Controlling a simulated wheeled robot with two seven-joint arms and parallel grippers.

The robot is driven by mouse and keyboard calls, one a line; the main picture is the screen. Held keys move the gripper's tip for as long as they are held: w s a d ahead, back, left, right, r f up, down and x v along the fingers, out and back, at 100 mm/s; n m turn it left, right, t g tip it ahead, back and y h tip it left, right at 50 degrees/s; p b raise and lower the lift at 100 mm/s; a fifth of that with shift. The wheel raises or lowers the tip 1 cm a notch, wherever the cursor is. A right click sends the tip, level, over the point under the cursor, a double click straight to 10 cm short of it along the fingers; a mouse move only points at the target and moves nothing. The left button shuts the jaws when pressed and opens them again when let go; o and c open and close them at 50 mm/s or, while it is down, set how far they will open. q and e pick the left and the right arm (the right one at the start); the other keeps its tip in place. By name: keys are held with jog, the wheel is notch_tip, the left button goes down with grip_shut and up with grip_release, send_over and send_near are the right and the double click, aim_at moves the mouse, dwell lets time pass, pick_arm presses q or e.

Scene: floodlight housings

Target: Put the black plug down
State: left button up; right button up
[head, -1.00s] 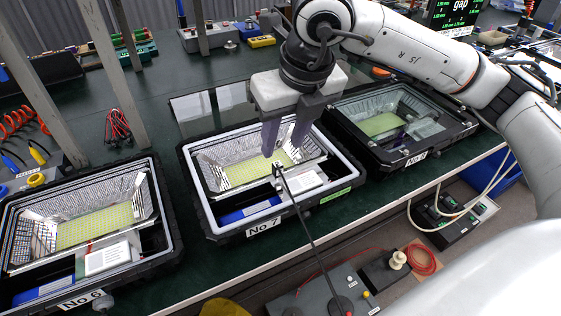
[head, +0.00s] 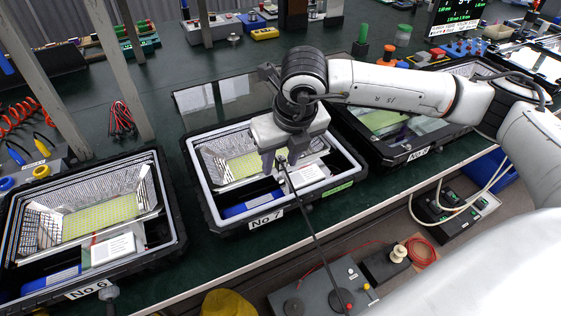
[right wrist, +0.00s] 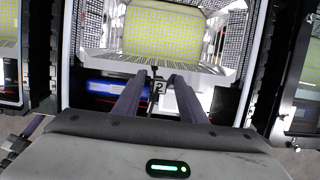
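The black plug (head: 282,160) is at the upper end of a taut black cable over the front part of the No 7 housing (head: 192,168). My right gripper (head: 279,167) points down over that housing with its fingertips around the plug. In the right wrist view the fingers (right wrist: 157,76) stand apart, with a visible gap and a small dark piece, likely the plug, between their tips. A white label reading 2 shows in the gap. Whether a finger touches the plug, and what is under it, I cannot tell. My left gripper is not in view.
The No 6 housing (head: 172,205) stands to the left and another housing (head: 440,152) to the right. The cable (head: 315,235) runs down to a grey box (head: 318,290) below the bench edge. Red test leads (head: 122,118) lie behind. Green bench shows between the housings.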

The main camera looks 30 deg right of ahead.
grip_shut()
jog(key=shift+r, duration=0.15)
